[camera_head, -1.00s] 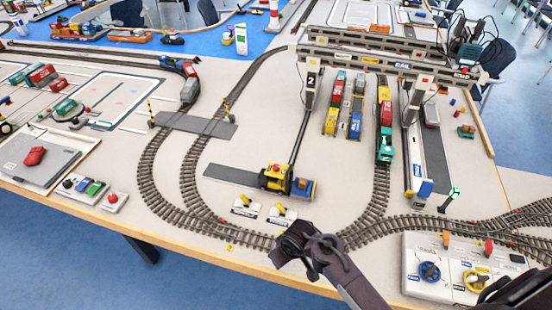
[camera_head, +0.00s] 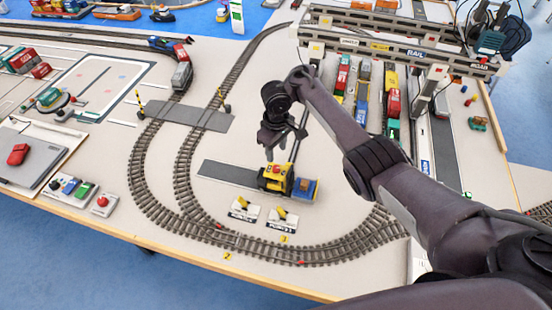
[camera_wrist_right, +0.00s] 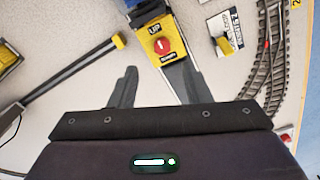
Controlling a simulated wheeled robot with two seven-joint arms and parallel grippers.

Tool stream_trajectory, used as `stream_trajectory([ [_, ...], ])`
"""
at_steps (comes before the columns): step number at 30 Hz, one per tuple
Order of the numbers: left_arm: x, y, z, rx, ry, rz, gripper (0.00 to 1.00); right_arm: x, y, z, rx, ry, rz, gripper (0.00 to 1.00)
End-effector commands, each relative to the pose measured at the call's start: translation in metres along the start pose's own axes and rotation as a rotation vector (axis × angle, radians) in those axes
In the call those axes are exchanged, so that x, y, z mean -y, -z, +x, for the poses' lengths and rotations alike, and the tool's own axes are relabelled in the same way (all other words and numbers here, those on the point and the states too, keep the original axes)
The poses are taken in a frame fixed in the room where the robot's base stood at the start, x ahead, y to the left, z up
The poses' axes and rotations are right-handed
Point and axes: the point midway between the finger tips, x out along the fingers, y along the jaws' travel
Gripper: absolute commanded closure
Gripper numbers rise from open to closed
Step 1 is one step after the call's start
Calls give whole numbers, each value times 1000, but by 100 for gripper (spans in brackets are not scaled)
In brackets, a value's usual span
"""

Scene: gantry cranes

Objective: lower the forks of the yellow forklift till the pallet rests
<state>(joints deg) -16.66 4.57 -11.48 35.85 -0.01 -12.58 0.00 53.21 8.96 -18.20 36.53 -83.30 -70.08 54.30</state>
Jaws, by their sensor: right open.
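The yellow forklift (camera_head: 272,178) stands on the table at the right end of a dark grey strip, with a blue load (camera_head: 307,189) at its right. Whether a pallet under the load touches the table is too small to tell. In the right wrist view, the forklift's yellow top (camera_wrist_right: 155,30) carries a red round knob (camera_wrist_right: 163,46) and lettering that seems to read "LIFT". My right gripper (camera_head: 272,143) is above and just behind the forklift. Its open, empty fingers (camera_wrist_right: 159,72) point at the forklift, one on each side of its near end. My left gripper is not in view.
Two small white panels with yellow levers (camera_head: 243,209) (camera_head: 282,219) lie in front of the forklift. Curved track (camera_head: 190,190) runs around it. A dark pole (camera_wrist_right: 75,70) lies left in the wrist view. The gantry crane (camera_head: 390,45) stands behind with several wagons.

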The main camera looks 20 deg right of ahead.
Motion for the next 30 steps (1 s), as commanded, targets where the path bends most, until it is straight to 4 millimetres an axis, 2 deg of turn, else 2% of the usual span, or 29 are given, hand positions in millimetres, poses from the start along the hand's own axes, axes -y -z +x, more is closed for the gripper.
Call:
stream_trajectory([
  [5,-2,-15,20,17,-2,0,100,0,-1,31,3,0,-1,56],
  [12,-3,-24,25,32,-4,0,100,1,-1,64,2,1,-1,56],
  [18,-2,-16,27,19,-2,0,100,0,0,75,-1,0,-1,56],
  [25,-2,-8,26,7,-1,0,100,0,0,75,-1,0,-1,56],
  [30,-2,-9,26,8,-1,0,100,0,0,75,-1,0,-2,77],
])
